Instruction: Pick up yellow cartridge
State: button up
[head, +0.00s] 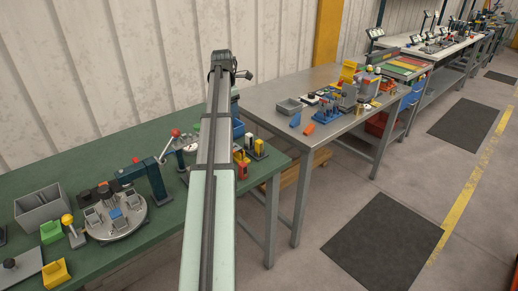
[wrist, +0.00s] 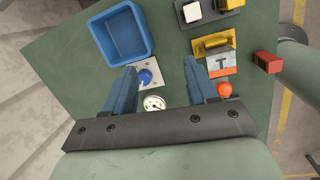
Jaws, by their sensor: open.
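A yellow block that looks like the yellow cartridge (head: 259,145) stands in a black holder beside a white one, near the right end of the green bench. In the wrist view the yellow cartridge (wrist: 234,4) is partly cut off by the top edge, right of the white block (wrist: 192,10). My gripper (wrist: 161,68) is open and empty, its two blue fingers spread over the green bench. The cartridge lies beyond the right fingertip, apart from it. In the head view my arm hides most of the gripper.
A blue bin (wrist: 123,34), a blue knob on a plate (wrist: 146,78) and a dial gauge (wrist: 155,103) lie near the left finger. A yellow-handled piece (wrist: 211,43), an orange-and-grey T block (wrist: 221,65) and a red block (wrist: 267,62) lie to the right.

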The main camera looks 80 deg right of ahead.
aim_at(259, 141)
jog(key=s+a+r+n+y, duration=0.15)
jog(key=s+a, duration=0.25)
jog(key=s, duration=0.7)
jog(key=shift+t+y, duration=0.3)
jog(key=shift+y, duration=0.15)
jog(key=f, duration=0.9)
jog(key=shift+s, duration=0.25)
jog(key=shift+a+f, duration=0.2)
jog(key=shift+f, duration=1.1)
jog(key=shift+a+f, duration=0.15)
jog(key=shift+f, duration=1.15)
jog(key=c, duration=0.9)
